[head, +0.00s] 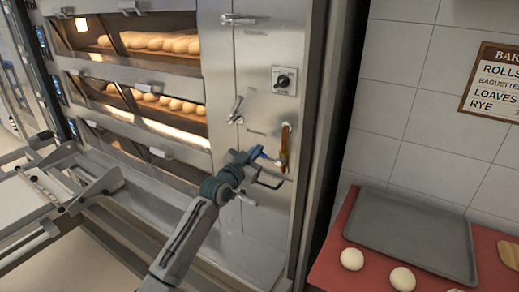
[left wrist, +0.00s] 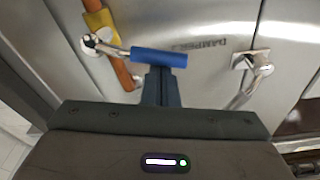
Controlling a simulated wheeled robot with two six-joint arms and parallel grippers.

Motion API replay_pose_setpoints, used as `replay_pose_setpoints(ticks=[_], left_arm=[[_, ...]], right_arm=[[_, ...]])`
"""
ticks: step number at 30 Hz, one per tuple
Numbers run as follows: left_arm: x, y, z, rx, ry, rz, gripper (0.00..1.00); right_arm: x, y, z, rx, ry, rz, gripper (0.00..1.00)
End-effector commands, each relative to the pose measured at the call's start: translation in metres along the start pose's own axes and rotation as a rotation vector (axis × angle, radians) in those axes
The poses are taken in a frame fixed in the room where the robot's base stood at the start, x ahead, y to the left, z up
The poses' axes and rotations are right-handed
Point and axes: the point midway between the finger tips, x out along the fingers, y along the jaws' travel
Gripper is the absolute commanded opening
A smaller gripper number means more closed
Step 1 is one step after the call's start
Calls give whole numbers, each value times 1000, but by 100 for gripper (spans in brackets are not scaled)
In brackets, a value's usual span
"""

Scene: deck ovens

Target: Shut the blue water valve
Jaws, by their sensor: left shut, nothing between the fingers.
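The blue water valve's lever (head: 256,153) shows in the head view beside the copper pipe (head: 284,142) on the oven's steel side panel. In the left wrist view the blue grip (left wrist: 160,58) points right from a metal pivot on the pipe (left wrist: 122,68), lying crosswise to it, by a yellow fitting (left wrist: 100,24). My left gripper (head: 259,161) is at the lever. Its shut fingers (left wrist: 161,84) are just below the blue grip in the wrist view, with nothing between them; whether they touch it I cannot tell. My right gripper is not in view.
A metal damper handle (left wrist: 256,68) is close by on the panel, with a dark knob (head: 283,81) higher up. Deck ovens with bread (head: 160,42) are at left. A grey tray (head: 415,234) and dough balls (head: 352,259) lie on the red counter at right.

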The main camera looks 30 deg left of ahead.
Motion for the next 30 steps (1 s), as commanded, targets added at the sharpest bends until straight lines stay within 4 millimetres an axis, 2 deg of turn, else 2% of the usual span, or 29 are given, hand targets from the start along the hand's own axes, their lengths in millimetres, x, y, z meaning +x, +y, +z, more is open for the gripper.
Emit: replay_pose_setpoints(ticks=[8, 30], left_arm=[[-2, -2, 15, -186, -1, -27, 0], [-3, -2, 23, -177, 0, -25, 0]], right_arm=[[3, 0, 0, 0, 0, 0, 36], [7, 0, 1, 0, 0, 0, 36]])
